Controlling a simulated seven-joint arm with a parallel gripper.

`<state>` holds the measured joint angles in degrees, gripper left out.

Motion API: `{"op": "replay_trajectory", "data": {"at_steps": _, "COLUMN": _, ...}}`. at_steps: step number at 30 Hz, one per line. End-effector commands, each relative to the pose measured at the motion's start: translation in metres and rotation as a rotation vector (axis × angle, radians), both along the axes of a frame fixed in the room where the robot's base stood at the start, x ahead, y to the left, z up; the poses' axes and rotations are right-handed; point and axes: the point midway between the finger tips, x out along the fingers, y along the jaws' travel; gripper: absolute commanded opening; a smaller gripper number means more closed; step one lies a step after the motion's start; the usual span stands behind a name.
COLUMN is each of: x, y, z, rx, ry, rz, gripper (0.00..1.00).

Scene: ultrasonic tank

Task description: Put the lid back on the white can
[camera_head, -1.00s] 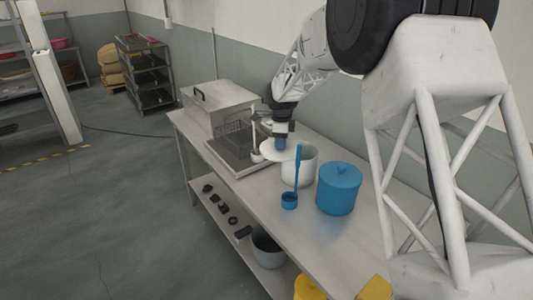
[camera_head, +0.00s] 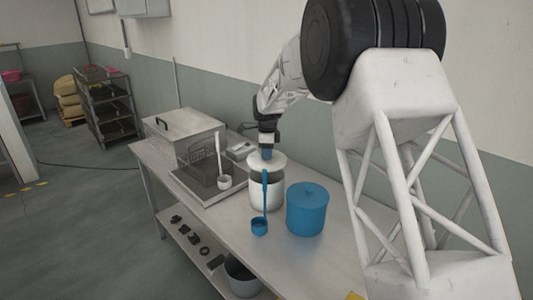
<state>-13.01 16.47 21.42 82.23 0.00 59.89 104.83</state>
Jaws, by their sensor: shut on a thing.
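The white can (camera_head: 266,196) stands upright on the bench. My gripper (camera_head: 267,153) points down above it and is shut on the white lid (camera_head: 258,162), gripping it at the top centre. The lid is roughly level and lined up over the can. A darker band shows between the lid and the white lower wall, so the lid seems to be a little above the can. Whether any of the rim touches is too small to tell. A blue ladle in front hides part of the can and lid.
The blue ladle (camera_head: 265,195) stands just in front of the can. A blue lidded can (camera_head: 306,210) is close on the right. A white ladle (camera_head: 224,180) and a metal tank (camera_head: 185,132) are to the left. Bare bench (camera_head: 280,255) shows at the front.

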Motion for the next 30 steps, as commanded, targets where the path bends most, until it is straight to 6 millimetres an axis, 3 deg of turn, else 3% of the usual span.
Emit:
{"op": "replay_trajectory", "data": {"at_steps": 11, "x": 0.0, "y": 0.0, "z": -0.014, "rx": 0.0, "ry": 0.0, "rz": 0.0, "gripper": 0.07}}
{"op": "replay_trajectory", "data": {"at_steps": 30, "x": 0.0, "y": 0.0, "z": -0.056, "rx": 0.0, "ry": 0.001, "rz": 0.0, "gripper": 0.07}}
